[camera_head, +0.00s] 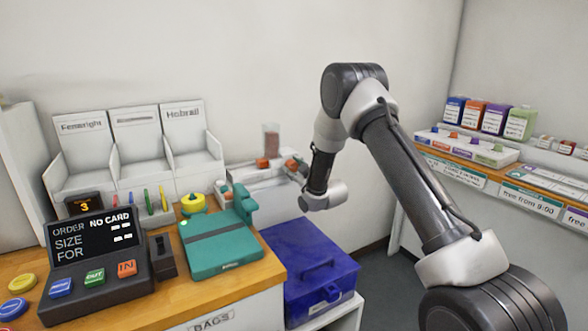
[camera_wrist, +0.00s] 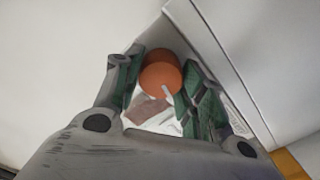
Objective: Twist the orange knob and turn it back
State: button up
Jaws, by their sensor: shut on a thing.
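The orange knob (camera_wrist: 160,78) is round, with a small white mark on its lower edge, and lies between my gripper's fingers in the wrist view. My gripper (camera_wrist: 163,82) has its green-padded fingers on either side of it and is shut on it. In the head view an orange piece (camera_head: 291,164) shows on the right of a pale unit (camera_head: 262,181) against the back wall, beside my wrist. My gripper's fingers are small and partly hidden there. A second orange piece (camera_head: 262,163) sits below a clear tube (camera_head: 271,140) with reddish contents.
A blue lidded box (camera_head: 305,270) stands below my wrist. A teal device (camera_head: 220,243) and a dark order terminal (camera_head: 95,255) stand on the wooden counter. White bins (camera_head: 135,150) stand behind them. A shelf with coloured boxes (camera_head: 485,115) is at the right.

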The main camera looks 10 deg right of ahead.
jog(key=o, duration=1)
